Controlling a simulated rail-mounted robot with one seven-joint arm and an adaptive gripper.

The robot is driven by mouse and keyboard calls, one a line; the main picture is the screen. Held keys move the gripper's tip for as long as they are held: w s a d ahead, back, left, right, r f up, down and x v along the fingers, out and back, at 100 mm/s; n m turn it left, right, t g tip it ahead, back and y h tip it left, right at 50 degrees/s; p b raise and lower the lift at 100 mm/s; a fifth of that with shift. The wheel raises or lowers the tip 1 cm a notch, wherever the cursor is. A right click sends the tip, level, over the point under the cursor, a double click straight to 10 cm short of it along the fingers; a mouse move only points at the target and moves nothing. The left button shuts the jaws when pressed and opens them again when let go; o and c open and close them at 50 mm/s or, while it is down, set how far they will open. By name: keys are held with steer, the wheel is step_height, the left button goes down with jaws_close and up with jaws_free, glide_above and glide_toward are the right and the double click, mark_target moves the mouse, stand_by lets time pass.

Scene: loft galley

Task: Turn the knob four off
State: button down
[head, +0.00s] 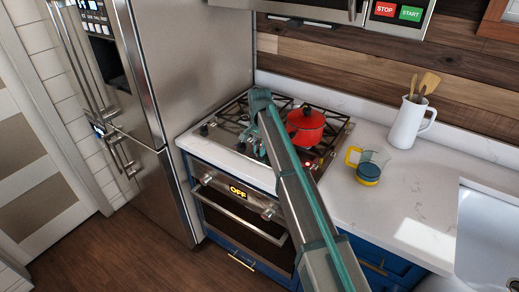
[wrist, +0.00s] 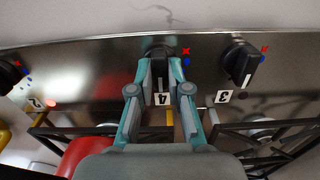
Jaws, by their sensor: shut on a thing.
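In the wrist view, knob four (wrist: 159,72) is a black knob on the steel stove panel, with a white label "4" (wrist: 163,99) below it. A red cross and a blue dot are marked beside it. My gripper (wrist: 160,82) is shut on this knob, one finger on each side. The knob points roughly up and down in the picture. Any lamp beside knob four is hidden or cannot be made out. In the head view, my gripper (head: 250,141) is at the stove's front edge, and the arm hides part of it.
Knob three (wrist: 239,65), tilted, is to the right, beside a dark lamp. Another knob (wrist: 9,75) is at the far left; a red lamp glows near label "2" (wrist: 36,103). A red pot (head: 305,125) stands on the stove. A glass jug (head: 373,160) and white pitcher (head: 407,124) stand on the counter.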

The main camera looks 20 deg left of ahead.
steer(key=c, duration=1.1)
jaws_free()
step_height(320, 180, up, 12)
steer(key=shift+r, duration=0.1)
